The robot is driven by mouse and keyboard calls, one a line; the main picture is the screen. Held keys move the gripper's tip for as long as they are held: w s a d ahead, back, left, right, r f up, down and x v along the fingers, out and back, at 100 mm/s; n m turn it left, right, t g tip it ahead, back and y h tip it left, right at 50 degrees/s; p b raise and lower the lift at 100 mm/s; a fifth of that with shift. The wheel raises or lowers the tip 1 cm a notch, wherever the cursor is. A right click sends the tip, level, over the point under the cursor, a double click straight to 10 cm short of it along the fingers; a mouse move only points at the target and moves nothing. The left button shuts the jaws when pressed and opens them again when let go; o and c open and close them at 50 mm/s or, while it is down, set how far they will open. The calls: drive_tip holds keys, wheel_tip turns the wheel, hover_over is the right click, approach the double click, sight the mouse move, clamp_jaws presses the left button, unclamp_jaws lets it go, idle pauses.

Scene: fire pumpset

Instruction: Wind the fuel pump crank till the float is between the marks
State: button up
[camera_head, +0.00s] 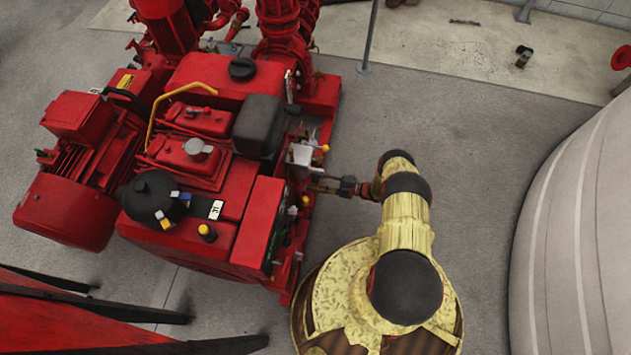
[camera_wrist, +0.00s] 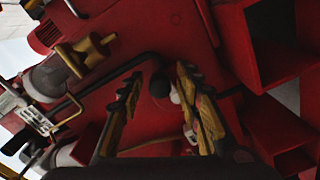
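My gripper (camera_head: 322,184) reaches in from the right to the side of the red engine of the pumpset (camera_head: 225,120). In the wrist view my gripper (camera_wrist: 160,75) is open, with its two brass-coloured fingers apart. A black ball-shaped knob (camera_wrist: 160,86) shows between the fingertips, with a dark bent rod (camera_wrist: 120,72) close by. The knob may be the crank's handle; I cannot tell whether a finger touches it. A pale slotted bracket (camera_wrist: 36,118) stands at the left of the wrist view. I cannot make out the float or its marks.
A metal box (camera_head: 302,154) projects from the engine's side just above my gripper. A brass-coloured fitting (camera_wrist: 85,54) and red panels crowd the wrist view. A large pale rounded tank (camera_head: 580,230) stands at the right.

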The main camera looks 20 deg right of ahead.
drive_tip(key=v, duration=1.2)
idle(0.6)
